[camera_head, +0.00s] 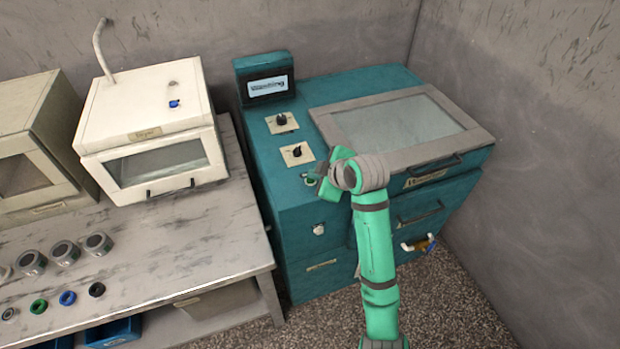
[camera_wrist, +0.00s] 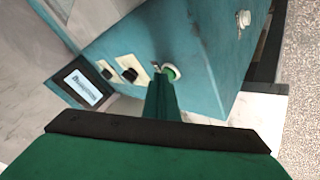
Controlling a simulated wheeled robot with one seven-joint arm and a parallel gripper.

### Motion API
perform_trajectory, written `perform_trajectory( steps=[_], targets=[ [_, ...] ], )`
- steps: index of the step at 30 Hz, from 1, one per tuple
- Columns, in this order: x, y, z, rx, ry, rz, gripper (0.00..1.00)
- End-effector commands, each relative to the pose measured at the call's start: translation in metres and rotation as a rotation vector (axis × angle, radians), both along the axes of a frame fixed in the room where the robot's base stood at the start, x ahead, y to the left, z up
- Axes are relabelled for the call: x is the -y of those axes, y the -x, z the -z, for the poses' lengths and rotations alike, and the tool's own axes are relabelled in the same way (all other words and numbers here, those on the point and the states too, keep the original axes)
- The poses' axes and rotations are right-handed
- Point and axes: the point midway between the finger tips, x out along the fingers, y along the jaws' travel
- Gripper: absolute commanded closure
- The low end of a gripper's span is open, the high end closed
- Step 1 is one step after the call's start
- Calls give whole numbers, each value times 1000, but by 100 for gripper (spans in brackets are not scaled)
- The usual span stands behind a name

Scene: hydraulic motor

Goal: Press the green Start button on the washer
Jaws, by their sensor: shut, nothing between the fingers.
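The teal washer (camera_head: 285,215) stands against the wall, with knobs and a green Start button (camera_head: 310,181) on its top panel. In the wrist view the green button (camera_wrist: 171,72) sits in a pale ring near the panel's edge. My gripper (camera_head: 307,177) is shut and empty, right at the button. In the wrist view its fingertips (camera_wrist: 157,69) overlap the button's left side and hide part of it. I cannot tell whether they touch or press it. The washer's small display (camera_head: 268,86) is lit with text too small to read.
Two dark knobs on pale plates (camera_head: 282,122) lie behind the button. The washer's glass lid (camera_head: 400,125) is closed, to the right. A workbench (camera_head: 190,245) with a white dryer-like box (camera_head: 150,135) and several small parts stands on the left.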

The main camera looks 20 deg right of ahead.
Motion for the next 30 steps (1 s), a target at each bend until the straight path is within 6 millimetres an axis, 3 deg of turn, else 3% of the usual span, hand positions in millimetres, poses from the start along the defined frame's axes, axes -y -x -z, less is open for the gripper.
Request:
perform_trajectory(
  steps=[30],
  targets=[
    [-6, -3, -25, 0, 2, -4, 100]
  ],
)
